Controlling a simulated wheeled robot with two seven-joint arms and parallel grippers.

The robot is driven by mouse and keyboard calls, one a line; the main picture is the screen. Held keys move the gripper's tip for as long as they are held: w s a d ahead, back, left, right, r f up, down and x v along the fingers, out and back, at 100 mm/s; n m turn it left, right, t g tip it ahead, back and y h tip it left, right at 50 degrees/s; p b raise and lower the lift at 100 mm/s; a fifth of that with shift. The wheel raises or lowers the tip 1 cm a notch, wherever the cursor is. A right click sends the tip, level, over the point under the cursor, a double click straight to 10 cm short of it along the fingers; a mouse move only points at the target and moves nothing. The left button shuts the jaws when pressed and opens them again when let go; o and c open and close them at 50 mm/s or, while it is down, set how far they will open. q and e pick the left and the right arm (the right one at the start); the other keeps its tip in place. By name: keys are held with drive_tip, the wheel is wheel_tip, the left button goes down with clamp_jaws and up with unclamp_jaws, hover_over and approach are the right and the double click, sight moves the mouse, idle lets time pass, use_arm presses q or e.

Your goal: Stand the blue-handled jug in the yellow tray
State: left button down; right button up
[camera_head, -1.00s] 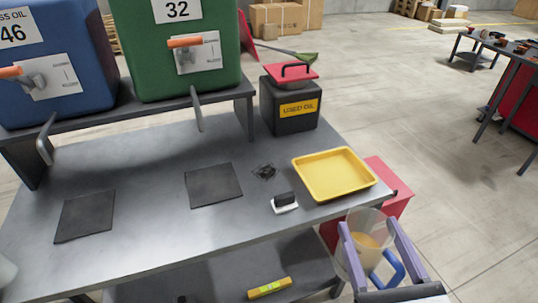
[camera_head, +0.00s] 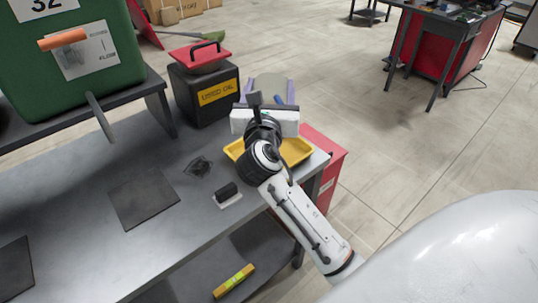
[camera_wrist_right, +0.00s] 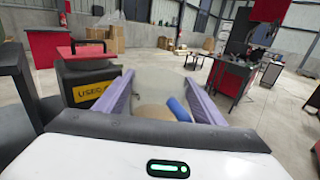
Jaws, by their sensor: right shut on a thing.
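My right gripper (camera_head: 266,90) is shut on the translucent blue-handled jug (camera_head: 271,82), with one purple finger on each side. In the right wrist view the jug (camera_wrist_right: 155,88) sits between the fingers, with tan contents and its blue handle (camera_wrist_right: 180,111) toward the right finger. The yellow tray (camera_head: 297,151) lies on the table's right end, partly hidden under my right wrist. In the head view the jug shows beyond the tray, its lower part hidden behind my gripper; I cannot tell its height over the table. My left gripper is not in view.
The black used oil can (camera_head: 205,95) with a red lid stands close left of the gripper. A small black-and-white block (camera_head: 228,195) and dark mats (camera_head: 143,197) lie on the table (camera_head: 95,240). A red cabinet (camera_head: 325,165) stands at its right end.

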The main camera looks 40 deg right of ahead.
drive_tip(key=shift+w+f, duration=0.25)
drive_tip(key=shift+f, duration=0.1)
wheel_tip(320, 180, down, 9)
drive_tip(key=shift+b, duration=1.15)
drive_tip(key=shift+f, duration=0.1)
drive_tip(key=o, duration=1.4)
drive_tip(key=shift+o, duration=0.2)
drive_tip(key=v, duration=0.7)
drive_tip(key=shift+s, duration=0.15)
drive_tip(key=shift+a, duration=0.15)
